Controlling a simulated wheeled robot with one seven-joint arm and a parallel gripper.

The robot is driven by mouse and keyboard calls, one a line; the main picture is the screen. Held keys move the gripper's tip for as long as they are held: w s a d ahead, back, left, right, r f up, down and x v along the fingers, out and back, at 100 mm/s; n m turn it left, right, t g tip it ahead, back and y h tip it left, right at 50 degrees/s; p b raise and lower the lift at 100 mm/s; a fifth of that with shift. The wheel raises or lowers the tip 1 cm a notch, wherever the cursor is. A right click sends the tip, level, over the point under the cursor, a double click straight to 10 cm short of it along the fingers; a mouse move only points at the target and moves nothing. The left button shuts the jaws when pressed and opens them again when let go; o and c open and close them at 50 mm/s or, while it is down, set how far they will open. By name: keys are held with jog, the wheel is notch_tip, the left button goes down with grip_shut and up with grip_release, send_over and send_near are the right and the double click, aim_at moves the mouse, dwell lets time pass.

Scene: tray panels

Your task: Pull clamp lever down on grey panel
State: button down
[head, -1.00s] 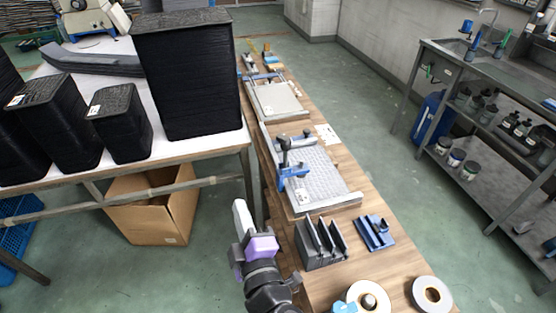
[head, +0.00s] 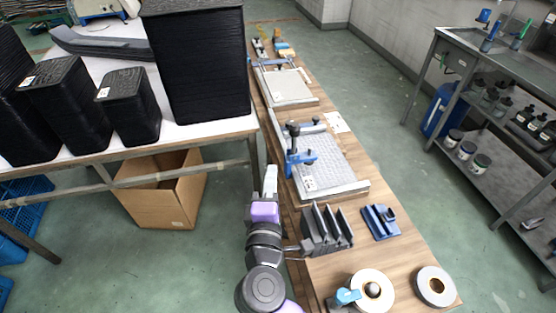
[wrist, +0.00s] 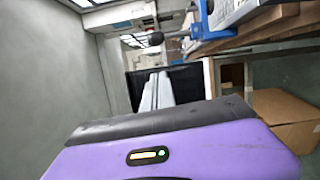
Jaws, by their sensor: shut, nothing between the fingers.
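A pale grey, finely patterned panel (head: 326,160) lies in a tray frame on the wooden bench in the head view. At its left edge is a blue clamp (head: 299,158) with a dark lever standing up, topped by a black knob (head: 293,126). The knob also shows in the wrist view (wrist: 157,38), with the blue clamp body (wrist: 197,32) to its right. A plainer beige-grey panel (head: 286,86) with a blue clamp bar (head: 277,63) lies farther back. My gripper (head: 270,172) is shut and empty, left of the near clamp and apart from it.
A black slotted rack (head: 327,228), a blue fixture (head: 380,222) and tape rolls (head: 435,287) sit on the near bench. A table with black stacked trays (head: 197,65) stands left, over an open cardboard box (head: 165,190). The aisle floor to the right is clear.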

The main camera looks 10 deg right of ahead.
aim_at(294, 142)
jog(key=s+d+p+x, duration=0.1)
jog(key=d+p+x, duration=0.1)
jog(key=x, duration=0.9)
jog(key=shift+w+d+p, duration=0.35)
jog(key=shift+d, duration=0.1)
jog(key=shift+d+r, duration=0.15)
